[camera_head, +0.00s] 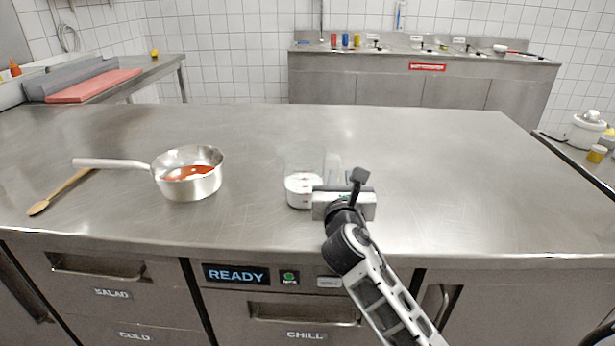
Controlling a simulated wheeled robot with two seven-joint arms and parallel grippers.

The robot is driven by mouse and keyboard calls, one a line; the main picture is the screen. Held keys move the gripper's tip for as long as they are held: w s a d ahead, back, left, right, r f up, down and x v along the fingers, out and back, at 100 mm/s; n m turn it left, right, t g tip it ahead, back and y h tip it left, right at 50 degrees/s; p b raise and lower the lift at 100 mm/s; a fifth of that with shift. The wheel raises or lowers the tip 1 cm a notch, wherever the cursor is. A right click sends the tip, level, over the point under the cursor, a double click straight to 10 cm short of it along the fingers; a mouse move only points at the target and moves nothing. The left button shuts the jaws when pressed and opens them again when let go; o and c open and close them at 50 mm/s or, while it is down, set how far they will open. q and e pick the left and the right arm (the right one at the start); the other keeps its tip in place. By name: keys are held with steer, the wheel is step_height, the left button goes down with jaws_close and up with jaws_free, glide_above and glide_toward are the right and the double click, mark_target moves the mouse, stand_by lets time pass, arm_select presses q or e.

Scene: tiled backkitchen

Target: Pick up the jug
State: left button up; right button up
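The jug (302,188) is clear and holds something white in its lower part. It stands upright on the steel counter, near the middle of the head view. My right gripper (342,188) is at the jug's right side, low over the counter, and partly covers that side. A clear part shows just beyond the gripper, perhaps the jug's handle. The gripper's own body hides its fingertips, so I cannot tell whether it is open or shut, or whether it touches the jug. My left gripper is not in view.
A steel saucepan (190,184) with red sauce stands left on the counter (440,160), its handle pointing left. A wooden spoon (62,192) lies at the far left. The counter right of my gripper is clear. A back counter (420,90) stands behind.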

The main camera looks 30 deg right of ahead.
steer(key=shift+w+d, duration=0.3)
steer(key=shift+w, duration=0.2)
steer(key=shift+r, duration=0.1)
jaws_close()
